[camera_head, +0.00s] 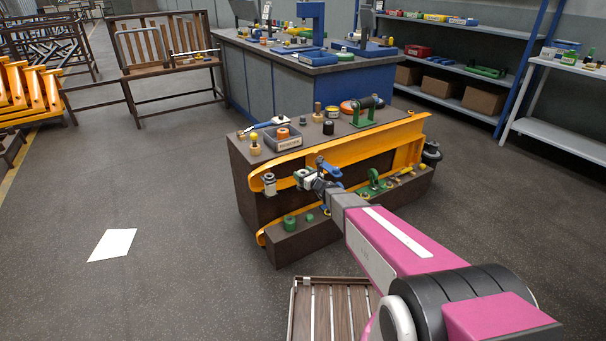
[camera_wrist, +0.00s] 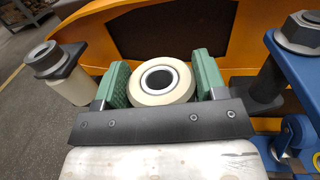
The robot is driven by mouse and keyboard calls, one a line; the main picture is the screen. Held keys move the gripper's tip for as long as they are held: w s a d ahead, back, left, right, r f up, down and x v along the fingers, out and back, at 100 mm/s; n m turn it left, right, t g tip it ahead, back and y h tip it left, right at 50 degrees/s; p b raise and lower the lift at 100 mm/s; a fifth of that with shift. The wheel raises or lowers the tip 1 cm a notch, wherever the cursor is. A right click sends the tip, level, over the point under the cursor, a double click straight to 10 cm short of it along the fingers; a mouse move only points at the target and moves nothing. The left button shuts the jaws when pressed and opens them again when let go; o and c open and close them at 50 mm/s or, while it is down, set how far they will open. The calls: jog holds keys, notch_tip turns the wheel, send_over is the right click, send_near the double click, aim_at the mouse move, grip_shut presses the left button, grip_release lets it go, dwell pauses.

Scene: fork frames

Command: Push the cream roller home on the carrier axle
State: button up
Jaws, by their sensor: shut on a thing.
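My gripper (camera_wrist: 161,80) is shut on the cream roller (camera_wrist: 160,99), one green pad on each side. The roller shows as a cream ring with a metal-lined dark bore facing the wrist camera. No axle end can be made out in the bore, so I cannot tell how far the roller sits on the carrier axle. In the head view my gripper (camera_head: 306,179) is at the near face of the orange fork frame (camera_head: 345,150), left of a blue bracket (camera_head: 329,169). The roller is small there and partly hidden by the gripper.
A second pale roller (camera_wrist: 62,85) with a grey cap stands left of my gripper. A dark bolt with a nut (camera_wrist: 298,32) and a blue part (camera_wrist: 300,75) are close on the right. The brown stand (camera_head: 330,222) carries loose parts, including a grey bin (camera_head: 284,142).

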jog(key=shift+f, duration=0.3)
jog(key=o, duration=1.2)
jog(key=shift+c, duration=0.2)
jog(key=shift+s+d, duration=0.1)
jog(key=s+d+r+n+g+h, duration=0.1)
jog(key=s+d+n+g, duration=0.35)
jog(key=s+n, duration=0.5)
jog(key=s+d+r+n+g, duration=0.1)
jog(key=s+d+n+g, duration=0.35)
jog(key=s, duration=0.75)
jog(key=s+d+r+n+g+h, duration=0.2)
jog(key=s+d+n+g+h, duration=0.2)
jog(key=s+d+n+h, duration=0.7)
jog(key=s+d+n, duration=0.1)
jog(key=d+n, duration=0.1)
jog(key=d, duration=0.1)
jog(key=shift+s+d+r+n, duration=0.2)
jog(key=shift+d+n, duration=0.05)
jog(key=shift+n, duration=0.05)
